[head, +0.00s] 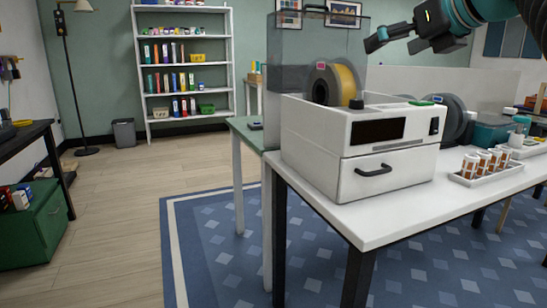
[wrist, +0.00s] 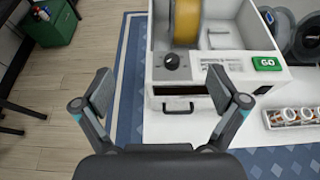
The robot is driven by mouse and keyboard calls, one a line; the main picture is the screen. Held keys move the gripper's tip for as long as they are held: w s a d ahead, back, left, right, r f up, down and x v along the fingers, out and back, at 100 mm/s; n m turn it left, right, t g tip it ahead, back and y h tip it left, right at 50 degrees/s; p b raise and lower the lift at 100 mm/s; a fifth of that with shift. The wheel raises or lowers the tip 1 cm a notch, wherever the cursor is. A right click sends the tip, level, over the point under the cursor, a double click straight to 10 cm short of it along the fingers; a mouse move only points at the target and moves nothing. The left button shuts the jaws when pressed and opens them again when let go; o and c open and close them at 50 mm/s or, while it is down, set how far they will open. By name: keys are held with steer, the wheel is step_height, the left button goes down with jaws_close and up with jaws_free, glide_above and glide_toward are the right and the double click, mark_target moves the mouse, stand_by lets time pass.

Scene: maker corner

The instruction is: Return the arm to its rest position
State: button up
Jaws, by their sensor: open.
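My gripper (head: 390,38) is at the top right of the head view, above the white table and up beyond the white machine box. It is open and empty. In the wrist view its two fingers (wrist: 160,95) stand wide apart with nothing between them. The wrist view looks down at the white box (wrist: 215,68), which lies below the fingers.
The white box (head: 345,160) holds a yellow spool (head: 345,82). A tray of small vials (head: 470,178) sits to its right on the white table (head: 400,215). A green cabinet (head: 35,225) stands at left. The wooden floor (head: 120,200) is clear.

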steer(key=s+a+f+n+g+h, duration=0.1)
steer(key=s+f+n+g, duration=0.1)
steer(key=s+f+n, duration=0.5)
steer(key=s+a+f+n+g+h+p, duration=0.1)
steer(key=s+f+n, duration=0.6)
steer(key=f+n, duration=0.7)
steer(key=s+a+f+n+g+h+p, duration=0.1)
steer(key=s+a+f+n+g+h, duration=0.2)
steer(key=f, duration=1.8)
steer(key=s+n+g, duration=0.1)
steer(key=s+n, duration=0.3)
steer(key=n, duration=0.3)
steer(key=shift+s, duration=0.3)
steer(key=shift+c, duration=0.3)
